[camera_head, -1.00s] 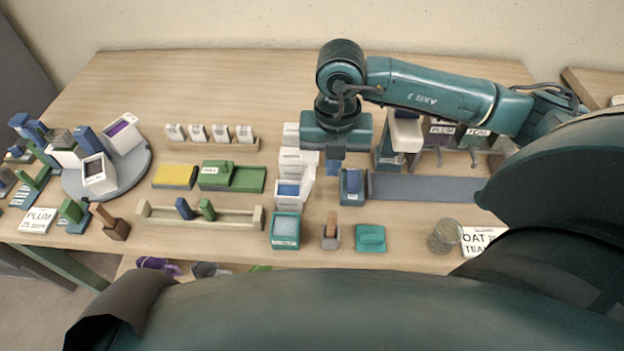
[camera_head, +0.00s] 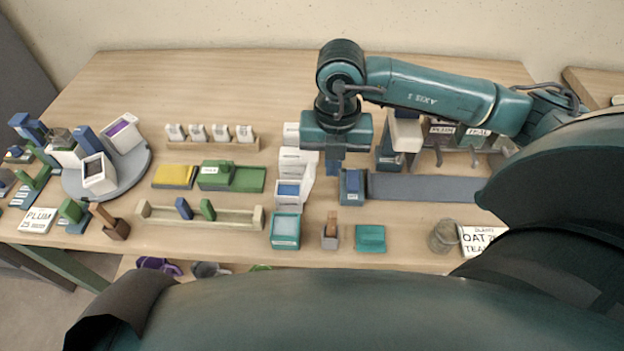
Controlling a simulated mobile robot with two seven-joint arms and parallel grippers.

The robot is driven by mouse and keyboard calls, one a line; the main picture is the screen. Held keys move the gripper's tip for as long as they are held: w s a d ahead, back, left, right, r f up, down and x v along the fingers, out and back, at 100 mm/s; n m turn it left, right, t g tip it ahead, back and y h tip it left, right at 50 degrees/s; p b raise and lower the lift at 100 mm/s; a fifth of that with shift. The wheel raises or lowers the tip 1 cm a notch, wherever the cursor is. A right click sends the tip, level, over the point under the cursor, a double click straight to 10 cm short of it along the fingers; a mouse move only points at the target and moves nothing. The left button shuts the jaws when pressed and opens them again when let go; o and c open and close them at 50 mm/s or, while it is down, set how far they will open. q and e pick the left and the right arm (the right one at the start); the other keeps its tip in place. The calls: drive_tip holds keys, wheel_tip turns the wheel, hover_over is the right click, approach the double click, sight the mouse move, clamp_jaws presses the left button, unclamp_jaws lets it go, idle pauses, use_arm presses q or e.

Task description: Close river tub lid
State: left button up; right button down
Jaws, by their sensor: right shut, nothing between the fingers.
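A white tub with blue contents (camera_head: 288,190) stands mid-table, at the near end of a row of white tubs. I take it to be the river tub, but I cannot read a label on it. A white raised flap (camera_head: 308,183) at its right side looks like its open lid. My right gripper (camera_head: 334,170) points down just right of and behind this flap. It is shut and empty. I cannot tell whether its fingers touch the flap. My left gripper is out of view.
A blue block (camera_head: 352,187) stands close right of the gripper, at the end of a grey strip (camera_head: 425,187). A teal tub (camera_head: 286,230) is in front. White tubs (camera_head: 297,160) stand behind. A turntable (camera_head: 135,170) is at left. The table's back left is clear.

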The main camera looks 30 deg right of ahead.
drive_tip(key=w+a+f+b, duration=0.1)
drive_tip(key=w+a, duration=0.2)
drive_tip(key=a, duration=0.3)
drive_tip(key=shift+w+b, duration=0.35)
drive_tip(key=shift+w, duration=0.05)
idle(1.3)
wheel_tip(320, 180, up, 7)
drive_tip(key=p, duration=0.4)
drive_tip(key=shift+s+d+p, duration=0.3)
drive_tip(key=shift+d+p, duration=0.1)
drive_tip(key=shift+d, duration=0.05)
drive_tip(key=shift+f, duration=0.1)
idle(0.7)
